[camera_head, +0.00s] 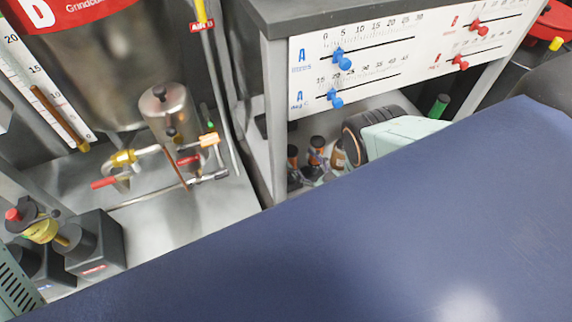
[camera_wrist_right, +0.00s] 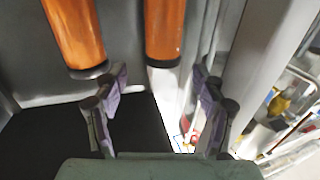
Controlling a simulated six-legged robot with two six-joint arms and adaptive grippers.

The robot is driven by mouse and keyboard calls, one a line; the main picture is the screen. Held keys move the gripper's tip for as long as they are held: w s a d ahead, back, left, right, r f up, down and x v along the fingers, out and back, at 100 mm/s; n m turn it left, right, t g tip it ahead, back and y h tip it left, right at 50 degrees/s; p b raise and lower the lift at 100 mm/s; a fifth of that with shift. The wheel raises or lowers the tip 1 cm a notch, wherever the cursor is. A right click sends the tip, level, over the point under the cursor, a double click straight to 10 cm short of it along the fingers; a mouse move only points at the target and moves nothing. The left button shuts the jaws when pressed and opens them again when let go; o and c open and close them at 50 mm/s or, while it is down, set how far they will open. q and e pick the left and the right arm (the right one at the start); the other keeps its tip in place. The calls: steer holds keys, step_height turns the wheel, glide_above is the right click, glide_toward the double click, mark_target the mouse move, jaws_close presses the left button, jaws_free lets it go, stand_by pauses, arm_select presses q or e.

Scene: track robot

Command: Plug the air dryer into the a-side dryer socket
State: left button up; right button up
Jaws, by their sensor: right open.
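My right gripper (camera_wrist_right: 157,105) is open in the right wrist view, its two purple-grey fingers apart with nothing between the tips. Two orange cylinders with black ends, one at upper left (camera_wrist_right: 75,32) and one at upper middle (camera_wrist_right: 164,28), are ahead of the fingers. I cannot tell whether either is the air dryer's plug. In the head view, my pale green right wrist reaches under the white scale panel, beside small dark-and-orange pieces (camera_head: 316,150). I cannot make out the a-side dryer socket. My left gripper is not in view.
The white panel (camera_head: 305,85) with blue and red sliders overhangs the low recess. A metal canister (camera_head: 172,112) with pipes and valves stands to the left. A dark blue surface (camera_head: 330,240) covers the lower right of the head view.

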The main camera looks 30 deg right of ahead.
mark_target(295, 156)
steer(key=b+x, duration=0.1)
steer(key=x, duration=0.1)
steer(key=b+x, duration=0.1)
steer(key=x, duration=0.1)
steer(key=shift+w+a+f, duration=0.15)
steer(key=shift+w+f, duration=0.05)
steer(key=shift+w, duration=0.05)
steer(key=shift+w+a, duration=0.15)
steer(key=shift+w, duration=0.25)
steer(key=shift+r, duration=0.1)
jaws_close()
